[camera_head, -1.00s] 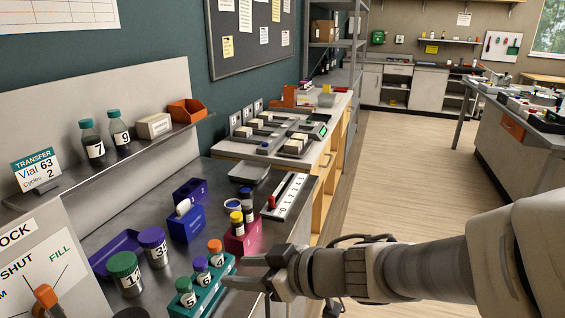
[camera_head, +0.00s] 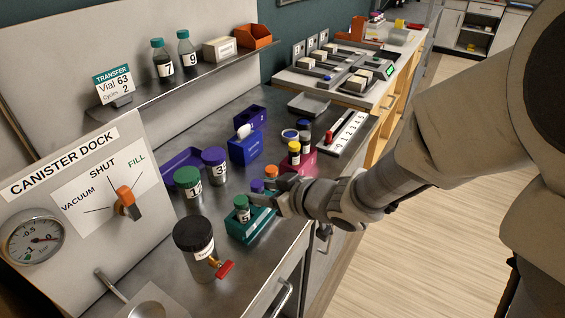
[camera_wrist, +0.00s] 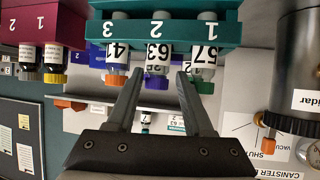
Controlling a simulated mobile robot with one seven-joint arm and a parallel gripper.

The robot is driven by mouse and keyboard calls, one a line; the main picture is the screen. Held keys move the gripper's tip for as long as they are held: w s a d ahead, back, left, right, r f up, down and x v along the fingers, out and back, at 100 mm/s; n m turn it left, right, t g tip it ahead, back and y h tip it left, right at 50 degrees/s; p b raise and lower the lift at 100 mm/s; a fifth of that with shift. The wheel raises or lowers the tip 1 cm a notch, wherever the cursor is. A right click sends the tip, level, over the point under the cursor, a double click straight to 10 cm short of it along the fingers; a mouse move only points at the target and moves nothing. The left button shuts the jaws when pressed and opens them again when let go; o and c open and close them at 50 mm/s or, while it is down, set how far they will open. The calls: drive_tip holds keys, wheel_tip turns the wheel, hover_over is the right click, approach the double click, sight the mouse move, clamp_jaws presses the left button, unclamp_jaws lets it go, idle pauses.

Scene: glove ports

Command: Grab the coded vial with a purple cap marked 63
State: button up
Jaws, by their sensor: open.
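The vial marked 63 has a purple cap (camera_wrist: 157,81) and stands in the middle slot of the teal rack (camera_wrist: 225,35), in the inverted wrist view. My gripper (camera_wrist: 160,74) is open, with its fingertips on either side of this vial near the cap; contact cannot be told. An orange-capped vial marked 42 (camera_wrist: 117,55) and a green-capped vial marked 57 (camera_wrist: 204,55) stand beside it. In the head view, the purple cap (camera_head: 257,186) shows close by my gripper (camera_head: 274,191), which partly hides the rack (camera_head: 245,231) and vials. A transfer card (camera_head: 114,87) reads Vial 63, Cycles 2.
A pink block (camera_head: 303,162) with yellow- and dark-capped bottles is close behind my gripper.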

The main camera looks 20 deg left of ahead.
drive_tip(key=x, duration=0.2)
drive_tip(key=b+x, duration=0.1)
drive_tip(key=x, duration=0.2)
drive_tip(key=shift+w+r, duration=0.15)
drive_tip(key=shift+w, duration=0.1)
drive_tip(key=shift+c, duration=0.2)
clamp_jaws()
